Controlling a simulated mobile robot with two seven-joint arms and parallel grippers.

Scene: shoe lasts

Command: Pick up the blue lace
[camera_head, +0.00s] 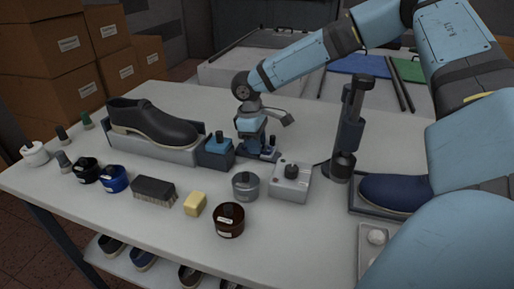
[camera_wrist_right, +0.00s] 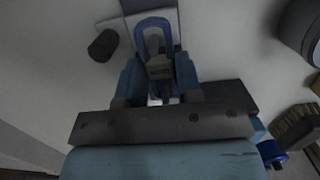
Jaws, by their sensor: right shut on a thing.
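My right gripper (camera_head: 252,138) reaches down over the middle of the table, beside a blue box (camera_head: 217,152) with a dark knob. In the right wrist view, its two blue fingers (camera_wrist_right: 158,72) are closed around a dark piece. A blue loop (camera_wrist_right: 153,19), which looks like the blue lace, extends beyond the fingertips. The gripper is shut on it. In the head view I cannot make out the lace clearly; the gripper covers that spot. My left gripper is not in view.
A black shoe (camera_head: 152,124) sits on a pale stand to the left. A brush (camera_head: 154,191), yellow block (camera_head: 195,203), brown jar (camera_head: 229,219) and grey tin (camera_head: 245,186) stand in front. A dark post (camera_head: 350,130) and blue shoe (camera_head: 394,193) are to the right.

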